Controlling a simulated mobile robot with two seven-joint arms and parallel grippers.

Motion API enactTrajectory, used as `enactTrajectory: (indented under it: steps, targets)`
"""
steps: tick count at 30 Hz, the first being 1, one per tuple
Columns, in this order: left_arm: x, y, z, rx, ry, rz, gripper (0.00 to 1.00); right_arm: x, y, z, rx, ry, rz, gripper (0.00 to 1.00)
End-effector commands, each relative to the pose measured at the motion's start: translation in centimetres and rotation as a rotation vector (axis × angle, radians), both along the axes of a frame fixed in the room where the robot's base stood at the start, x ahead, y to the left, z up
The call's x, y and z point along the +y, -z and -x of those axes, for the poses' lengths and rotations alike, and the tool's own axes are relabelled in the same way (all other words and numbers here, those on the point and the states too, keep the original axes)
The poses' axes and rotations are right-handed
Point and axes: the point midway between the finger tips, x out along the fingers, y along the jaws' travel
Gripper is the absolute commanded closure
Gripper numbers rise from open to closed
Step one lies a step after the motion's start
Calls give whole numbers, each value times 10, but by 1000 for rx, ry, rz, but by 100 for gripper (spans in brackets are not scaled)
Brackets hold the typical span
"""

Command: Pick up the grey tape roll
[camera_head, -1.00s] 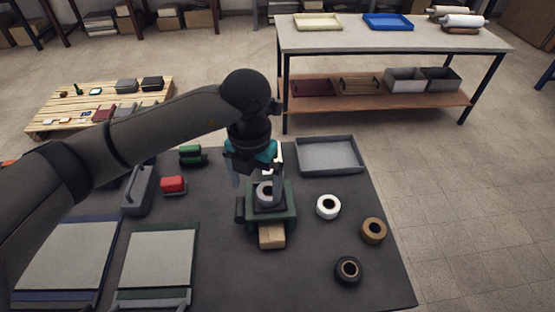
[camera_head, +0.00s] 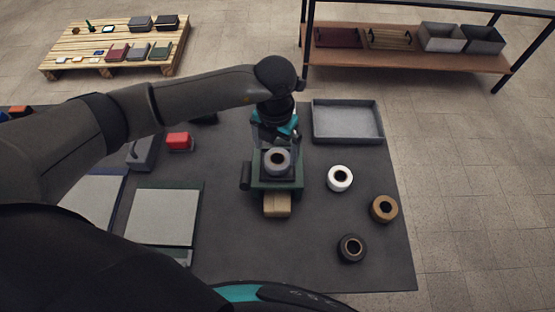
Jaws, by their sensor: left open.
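The grey tape roll (camera_head: 268,165) sits on top of a green device (camera_head: 262,183) in the middle of the dark worktop, its hole facing up. My left gripper (camera_head: 276,153) is above and just behind the roll, pointing down, with its fingers spread to either side of it. It is open and holds nothing. I cannot tell whether a finger touches the roll. My right gripper is not in view.
White (camera_head: 340,179), brown (camera_head: 384,209) and black (camera_head: 352,248) rolls lie to the right. A grey tray (camera_head: 348,122) stands at the back right. A wooden block (camera_head: 277,204) is in front of the device. A red item (camera_head: 179,141) and grey panels (camera_head: 163,216) lie left.

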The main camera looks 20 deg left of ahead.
Motion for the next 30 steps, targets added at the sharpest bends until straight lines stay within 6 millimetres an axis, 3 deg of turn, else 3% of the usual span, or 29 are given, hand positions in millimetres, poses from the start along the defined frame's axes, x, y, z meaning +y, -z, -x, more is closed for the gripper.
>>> enactTrajectory:
  steps: [5, 15, 25, 30]
  targets:
    - [-1, 10, -2, 2, 0, 1, 0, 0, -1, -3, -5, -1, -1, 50]
    - [-2, 49, -9, 2, 0, 0, 0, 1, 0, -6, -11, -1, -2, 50]
    - [-1, 54, -10, -1, 1, 0, 0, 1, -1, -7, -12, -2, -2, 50]
    - [-1, 54, -10, 0, 1, 0, 19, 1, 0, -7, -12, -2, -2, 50]
